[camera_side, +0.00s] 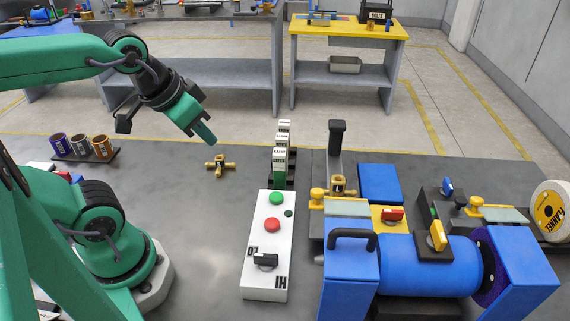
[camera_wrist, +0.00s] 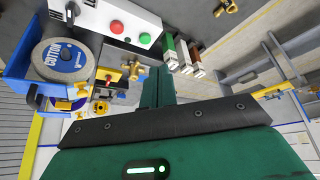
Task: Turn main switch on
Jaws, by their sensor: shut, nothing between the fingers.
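A white control box (camera_side: 258,282) lies on the dark table right of my gripper. It carries a green button (camera_side: 276,198), a red button (camera_side: 274,225), a small dark green spot (camera_side: 289,213) and a black knob (camera_side: 265,260) between "LO" and "HI" marks. No label shows which control is the main switch. In the wrist view the box (camera_wrist: 98,14) is at the top, with its green button (camera_wrist: 117,26) and red button (camera_wrist: 144,38). My gripper (camera_side: 207,138) is shut and empty, raised above the table, back left of the box and apart from it.
A blue machine (camera_side: 408,265) with a yellow-handled switch (camera_side: 438,236) stands right of the box. A red switch (camera_side: 392,215) sits behind it. Upright labelled blocks (camera_side: 281,160) stand behind the box. A brass fitting (camera_side: 219,168) lies below my gripper.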

